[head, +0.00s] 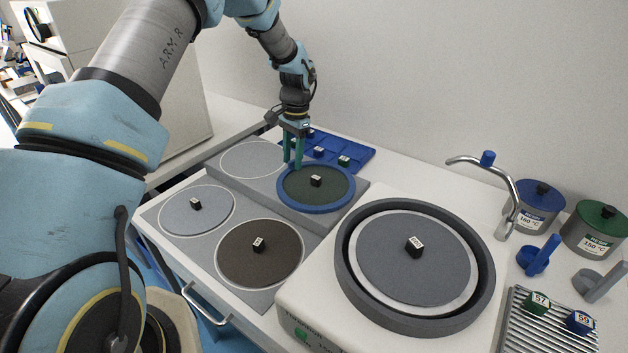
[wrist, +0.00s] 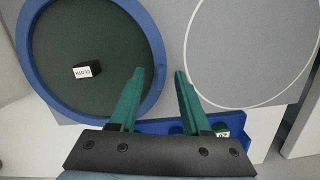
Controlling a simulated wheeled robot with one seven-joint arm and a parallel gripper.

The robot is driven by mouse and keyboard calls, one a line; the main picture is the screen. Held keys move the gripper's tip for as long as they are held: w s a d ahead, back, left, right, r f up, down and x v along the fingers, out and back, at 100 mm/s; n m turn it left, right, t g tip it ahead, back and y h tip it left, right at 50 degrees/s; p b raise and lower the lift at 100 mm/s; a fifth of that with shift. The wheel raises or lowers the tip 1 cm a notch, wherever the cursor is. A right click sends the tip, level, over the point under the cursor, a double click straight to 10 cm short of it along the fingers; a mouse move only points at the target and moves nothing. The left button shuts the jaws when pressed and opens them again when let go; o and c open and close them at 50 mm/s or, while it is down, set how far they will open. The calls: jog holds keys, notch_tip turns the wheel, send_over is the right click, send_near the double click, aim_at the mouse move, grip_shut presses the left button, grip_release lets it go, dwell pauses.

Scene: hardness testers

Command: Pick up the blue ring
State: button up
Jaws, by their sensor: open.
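The blue ring (head: 312,210) lies flat around a dark green disc (head: 330,190) on the grey plate surface in the head view. A small black block with a white label (head: 316,180) sits on the disc. In the wrist view the ring (wrist: 152,40) fills the upper left, around the disc (wrist: 90,40). My gripper (head: 292,165) is open, with green fingers pointing down at the ring's far left edge. In the wrist view my gripper (wrist: 160,72) has its left fingertip over the ring's rim and its right one outside it.
A blue tray (head: 358,154) with several small blocks lies behind the ring. Grey discs and a brown disc (head: 255,270) lie left and in front. A round tester (head: 345,262) stands at right, with a curved metal tube (head: 505,175) and lidded pots farther right. The wall is behind.

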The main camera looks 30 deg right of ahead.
grip_shut()
jog(key=shift+r, duration=0.15)
dwell(0.6)
